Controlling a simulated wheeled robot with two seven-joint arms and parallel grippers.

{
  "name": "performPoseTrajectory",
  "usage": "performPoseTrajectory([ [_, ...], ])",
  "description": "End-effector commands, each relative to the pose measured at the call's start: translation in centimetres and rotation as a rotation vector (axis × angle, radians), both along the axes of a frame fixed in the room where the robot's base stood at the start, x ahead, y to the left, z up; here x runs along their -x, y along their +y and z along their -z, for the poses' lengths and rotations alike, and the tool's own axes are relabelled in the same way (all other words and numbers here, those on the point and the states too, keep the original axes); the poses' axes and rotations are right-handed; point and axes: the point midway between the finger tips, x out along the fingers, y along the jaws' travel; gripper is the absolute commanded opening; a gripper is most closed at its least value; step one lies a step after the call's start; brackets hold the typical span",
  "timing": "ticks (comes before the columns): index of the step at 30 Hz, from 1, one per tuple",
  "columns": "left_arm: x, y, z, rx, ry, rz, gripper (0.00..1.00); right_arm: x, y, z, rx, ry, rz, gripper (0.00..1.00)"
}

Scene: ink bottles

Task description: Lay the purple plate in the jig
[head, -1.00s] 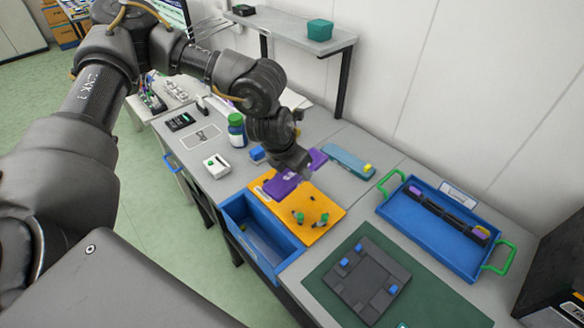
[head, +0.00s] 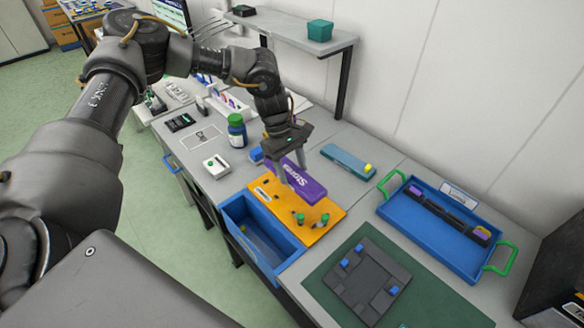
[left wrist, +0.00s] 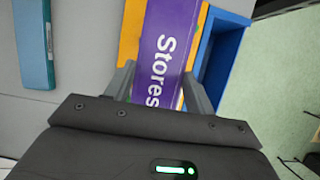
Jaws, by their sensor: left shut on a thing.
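The purple plate (head: 304,186), with "Stores" in white letters, is between the fingers of my left gripper (head: 291,172), which is shut on it. It hangs over the orange board (head: 318,231), which has two green-topped posts (head: 312,219); I cannot tell whether they touch. In the left wrist view the plate (left wrist: 168,50) runs lengthwise away from the gripper (left wrist: 158,90), with a finger on each side. A dark grey fixture (head: 366,276) with blue pads lies on a green mat (head: 431,297). I cannot tell which of the board and fixture is the jig. My right gripper is out of view.
An open blue drawer (head: 262,246) stands in front of the orange board. A blue tray (head: 431,232) with green handles is at right. A teal case (head: 348,160) lies behind the board. A dark blue, green-capped bottle (head: 236,133) and a white box (head: 216,166) stand left.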

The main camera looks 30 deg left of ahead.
Motion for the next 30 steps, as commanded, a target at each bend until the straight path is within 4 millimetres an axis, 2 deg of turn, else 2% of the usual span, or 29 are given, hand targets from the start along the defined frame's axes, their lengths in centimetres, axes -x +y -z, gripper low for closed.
performPoseTrajectory([
  [8,0.0,0.0,0.6,-0.001,-0.001,-0.001,0.22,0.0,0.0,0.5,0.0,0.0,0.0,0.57],
  [22,0.0,0.0,4.6,-0.002,0.0,-0.002,0.22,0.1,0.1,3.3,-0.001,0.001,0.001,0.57],
  [30,0.0,0.0,5.5,-0.001,-0.001,-0.003,0.22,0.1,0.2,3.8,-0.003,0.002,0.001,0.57],
])
